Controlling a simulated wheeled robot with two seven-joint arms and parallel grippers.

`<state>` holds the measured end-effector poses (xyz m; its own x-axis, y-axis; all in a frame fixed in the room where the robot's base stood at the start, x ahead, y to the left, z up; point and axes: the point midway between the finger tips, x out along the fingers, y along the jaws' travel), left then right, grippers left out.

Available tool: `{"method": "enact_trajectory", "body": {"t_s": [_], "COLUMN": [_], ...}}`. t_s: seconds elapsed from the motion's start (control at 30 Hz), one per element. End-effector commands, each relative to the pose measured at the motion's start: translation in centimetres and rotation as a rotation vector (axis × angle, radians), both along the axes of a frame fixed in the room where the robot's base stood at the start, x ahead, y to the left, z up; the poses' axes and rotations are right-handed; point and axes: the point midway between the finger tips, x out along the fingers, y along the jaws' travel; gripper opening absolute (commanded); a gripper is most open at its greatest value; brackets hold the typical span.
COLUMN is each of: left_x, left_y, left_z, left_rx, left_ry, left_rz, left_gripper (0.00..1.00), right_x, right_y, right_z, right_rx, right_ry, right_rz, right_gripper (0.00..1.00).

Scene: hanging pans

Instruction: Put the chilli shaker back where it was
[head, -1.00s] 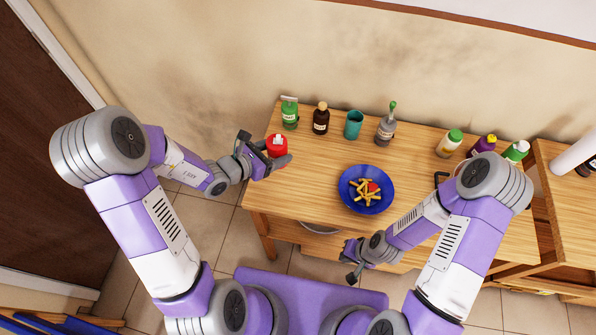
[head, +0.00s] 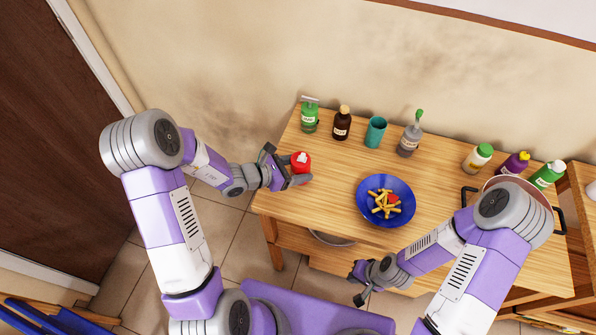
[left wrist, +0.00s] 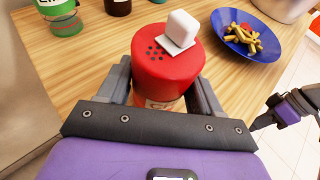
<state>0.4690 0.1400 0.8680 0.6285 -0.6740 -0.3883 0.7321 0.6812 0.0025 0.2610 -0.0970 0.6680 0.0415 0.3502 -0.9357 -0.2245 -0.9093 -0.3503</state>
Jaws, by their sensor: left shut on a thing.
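The chilli shaker (head: 301,161) has a red, holed lid with a white block on top. It is upright at the left end of the wooden table (head: 325,195). My left gripper (head: 292,170) is shut around its body, with one finger on each side. In the left wrist view the shaker's red lid (left wrist: 165,65) is between the fingers, and its lower body is mostly hidden. I cannot tell whether its base touches the table. My right gripper (head: 358,284) is low by the table's front edge, away from the shaker; its jaw opening is unclear.
A blue bowl of fries (head: 366,210) stands mid-table. Several bottles and a pot (head: 535,186) are at right. Bare wood lies between shaker and bowl.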

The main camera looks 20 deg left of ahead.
Motion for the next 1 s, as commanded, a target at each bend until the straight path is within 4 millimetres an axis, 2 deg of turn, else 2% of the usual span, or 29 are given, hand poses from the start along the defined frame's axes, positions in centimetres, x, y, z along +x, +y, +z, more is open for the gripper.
{"method": "enact_trajectory", "body": {"t_s": [0.07,0.43,0.47,0.6,1.0], "left_x": [0.03,0.02,0.01,0.0,0.0], "left_y": [0.02,0.01,0.03,0.02,0.02], "left_z": [-0.95,-1.28,-1.25,-1.17,-0.61], "left_rx": [0.0,0.0,0.001,0.0,0.0], "left_ry": [0.0,-0.002,-0.001,0.0,0.0], "left_rz": [0.001,0.001,0.001,0.001,0.001], "left_gripper": [0.3,0.3,0.68,0.89,0.9], "right_x": [0.0,0.0,0.0,-0.01,0.0], "right_y": [-0.01,0.0,0.0,0.0,0.0], "right_z": [-0.39,-0.79,-0.73,-0.64,-0.06], "right_rx": [0.0,0.0,0.0,0.0,0.0], "right_ry": [0.0,0.0,0.0,0.0,0.0], "right_rz": [0.0,0.0,0.0,0.0,0.0], "right_gripper": [0.0,0.0,0.0,0.0,0.0]}}
